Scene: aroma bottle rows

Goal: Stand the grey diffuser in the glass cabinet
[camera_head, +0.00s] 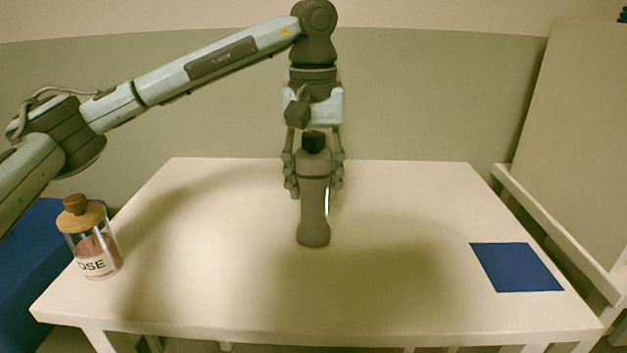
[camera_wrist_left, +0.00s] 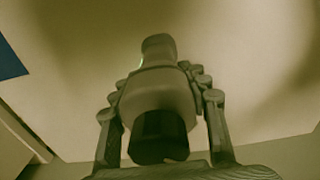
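The grey diffuser (camera_head: 314,215) is an upright grey bottle with a black cap, over the middle of the white table. In the left wrist view the diffuser (camera_wrist_left: 158,95) points away from the camera, cap nearest. My left gripper (camera_head: 316,188) comes down from above, with a finger on each side of its upper body; the fingers appear closed against it. The left gripper also shows in the wrist view (camera_wrist_left: 160,85). I cannot tell whether the base touches the table. No glass cabinet is recognisable. My right gripper is not in view.
A glass jar (camera_head: 98,252) with a wooden lid and a label reading "OSE" stands at the table's left edge. A blue square (camera_head: 516,267) lies at the right of the white table (camera_head: 230,310). A beige panel (camera_head: 585,130) stands beyond the right edge. The table's front middle is clear.

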